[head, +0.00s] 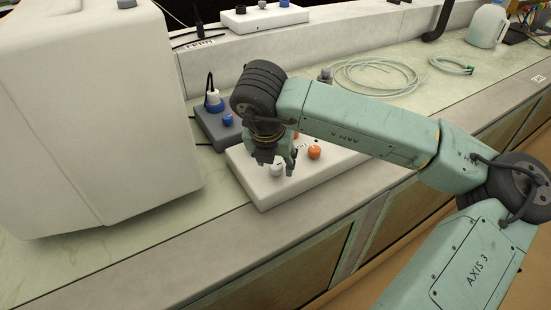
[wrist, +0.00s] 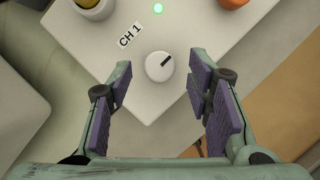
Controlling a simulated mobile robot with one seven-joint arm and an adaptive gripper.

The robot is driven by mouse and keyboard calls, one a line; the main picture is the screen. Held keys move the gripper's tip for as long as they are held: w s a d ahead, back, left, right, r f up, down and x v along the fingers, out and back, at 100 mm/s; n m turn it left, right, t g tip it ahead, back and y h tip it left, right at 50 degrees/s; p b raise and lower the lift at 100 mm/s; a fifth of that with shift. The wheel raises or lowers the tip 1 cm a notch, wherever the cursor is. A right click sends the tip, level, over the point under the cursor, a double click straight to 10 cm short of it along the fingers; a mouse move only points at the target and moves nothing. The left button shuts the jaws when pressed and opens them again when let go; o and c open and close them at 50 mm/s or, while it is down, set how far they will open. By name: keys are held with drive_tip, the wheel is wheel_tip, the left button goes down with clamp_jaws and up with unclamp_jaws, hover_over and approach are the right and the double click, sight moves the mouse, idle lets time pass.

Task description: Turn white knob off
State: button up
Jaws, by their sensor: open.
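The white knob (wrist: 159,67) sits on top of a white box (wrist: 130,79) beside a "CH 1" label. A dark mark on the knob points to the upper right in the wrist view. My gripper (wrist: 159,97) is open and empty, its purple-padded fingers apart on either side of the knob's near side.
A lit green light (wrist: 158,8) and an orange knob (wrist: 233,2) are on the same box. Coiled hose (head: 378,75) lies behind.

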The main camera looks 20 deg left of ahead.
drive_tip(key=shift+x, duration=0.85)
drive_tip(key=shift+c, duration=0.3)
drive_tip(key=shift+r, duration=0.1)
clamp_jaws()
